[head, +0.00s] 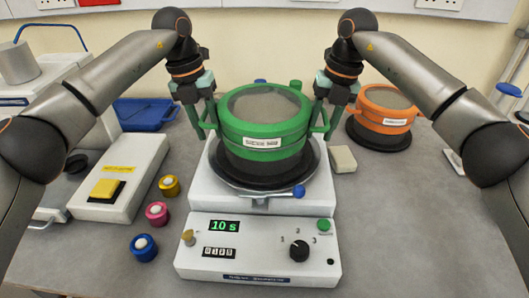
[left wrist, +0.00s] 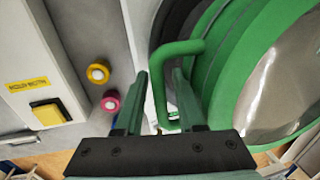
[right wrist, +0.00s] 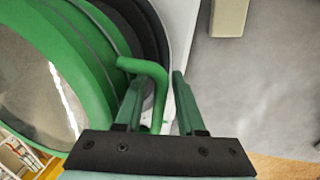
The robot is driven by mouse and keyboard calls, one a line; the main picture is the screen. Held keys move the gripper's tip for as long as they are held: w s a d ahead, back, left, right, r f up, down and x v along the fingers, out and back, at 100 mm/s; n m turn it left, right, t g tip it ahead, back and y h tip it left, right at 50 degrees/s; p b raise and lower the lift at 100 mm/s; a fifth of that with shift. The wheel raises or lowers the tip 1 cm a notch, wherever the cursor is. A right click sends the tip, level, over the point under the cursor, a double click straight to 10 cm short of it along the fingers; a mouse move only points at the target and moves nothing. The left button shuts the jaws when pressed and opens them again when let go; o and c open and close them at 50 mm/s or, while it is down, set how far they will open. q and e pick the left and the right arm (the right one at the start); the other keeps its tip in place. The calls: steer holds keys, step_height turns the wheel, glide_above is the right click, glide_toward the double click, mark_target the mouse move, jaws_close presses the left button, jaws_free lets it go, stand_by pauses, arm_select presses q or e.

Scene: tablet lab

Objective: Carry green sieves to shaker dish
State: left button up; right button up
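The green sieves (head: 262,142) form a stack with a grey mesh top and a black bottom part. They appear to rest level on the round metal shaker dish (head: 228,186) of the white shaker (head: 190,245). My left gripper (head: 205,132) is at the left handle, and the handle (left wrist: 158,85) passes between its parted fingers in the left wrist view. My right gripper (head: 322,130) is at the right handle, and that handle (right wrist: 158,95) lies between its parted fingers in the right wrist view. Visible gaps separate handles and fingers. The dish's middle is hidden.
An orange sieve (head: 385,97) on a black base stands at the right back. A beige block (head: 342,159) lies right of the shaker. Yellow (head: 169,186), pink (head: 157,214) and blue (head: 143,248) round pieces stand left, beside a white box (head: 125,160). The right front bench is clear.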

arm_select(q)
steer(key=r, duration=0.5)
steer(key=a+r, duration=0.1)
steer(key=r, duration=0.1)
steer(key=shift+a+r, duration=0.1)
steer(key=shift+r, duration=0.3)
arm_select(e)
steer(key=shift+a+r, duration=0.1)
arm_select(q)
steer(key=shift+a, duration=0.1)
arm_select(e)
step_height(320, 180, up, 12)
steer(key=d, duration=0.2)
steer(key=shift+d, duration=0.15)
steer(key=shift+f, duration=0.2)
steer(key=shift+s, duration=0.1)
